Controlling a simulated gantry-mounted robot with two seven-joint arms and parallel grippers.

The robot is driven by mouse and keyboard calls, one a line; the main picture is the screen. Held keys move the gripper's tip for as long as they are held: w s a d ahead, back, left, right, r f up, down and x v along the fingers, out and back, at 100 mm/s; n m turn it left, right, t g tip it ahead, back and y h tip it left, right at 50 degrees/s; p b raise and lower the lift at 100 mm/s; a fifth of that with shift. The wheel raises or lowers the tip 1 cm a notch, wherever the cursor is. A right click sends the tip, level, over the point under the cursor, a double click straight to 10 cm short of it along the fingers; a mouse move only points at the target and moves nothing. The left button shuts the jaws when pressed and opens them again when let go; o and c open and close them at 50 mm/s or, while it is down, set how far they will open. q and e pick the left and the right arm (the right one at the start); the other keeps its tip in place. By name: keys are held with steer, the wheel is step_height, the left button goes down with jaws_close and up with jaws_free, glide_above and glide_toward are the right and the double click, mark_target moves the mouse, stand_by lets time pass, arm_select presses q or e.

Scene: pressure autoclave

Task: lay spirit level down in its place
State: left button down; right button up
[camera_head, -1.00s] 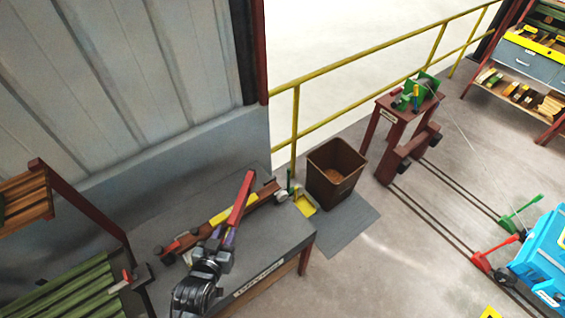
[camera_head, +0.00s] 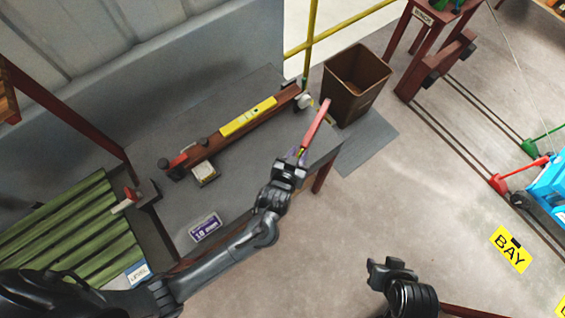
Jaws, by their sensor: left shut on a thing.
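My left gripper (camera_head: 297,160) is shut on the end of a long red bar, which I take to be the spirit level (camera_head: 316,125). The bar is tilted and points up and away over the right end of the grey workbench (camera_head: 240,185). A purple and yellow patch shows beside the fingers, which hide the near end. A white sign reading LEVEL (camera_head: 138,272) is at the bench's lower left, partly by my arm. My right gripper (camera_head: 383,268) is over the floor at lower right; its jaws are not clear.
A brown beam (camera_head: 205,150) with a yellow piece (camera_head: 248,116) on it lies along the back of the bench. A small box (camera_head: 205,173) and a purple-and-white card (camera_head: 206,228) lie in front. Green bars (camera_head: 70,225) are at left; a brown bin (camera_head: 355,80) stands beyond the bench.

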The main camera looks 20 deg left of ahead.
arm_select(q)
steer(key=w+d+f+h+b, duration=0.1)
steer(key=w+d+f+b, duration=0.3)
steer(key=b, duration=0.3)
steer(key=shift+m, duration=0.3)
steer(key=shift+a+f+b, duration=0.25)
steer(key=shift+a+f, duration=1.45)
steer(key=shift+a, duration=0.25)
steer(key=shift+a+f+b, duration=0.3)
steer(key=shift+a+f, duration=1.45)
steer(key=shift+a, duration=0.15)
steer(key=shift+a+f+b, duration=0.25)
steer(key=shift+a+f, duration=1.45)
steer(key=shift+a, duration=0.25)
arm_select(e)
step_height(320, 180, down, 10)
steer(key=shift+s+a+f, duration=0.15)
steer(key=shift+s, duration=0.05)
arm_select(q)
steer(key=c, duration=1.3)
jaws_free()
steer(key=shift+f, duration=0.2)
steer(key=o, duration=0.5)
steer(key=shift+c, duration=0.2)
arm_select(e)
steer(key=shift+a, duration=0.1)
arm_select(q)
steer(key=shift+r, duration=0.15)
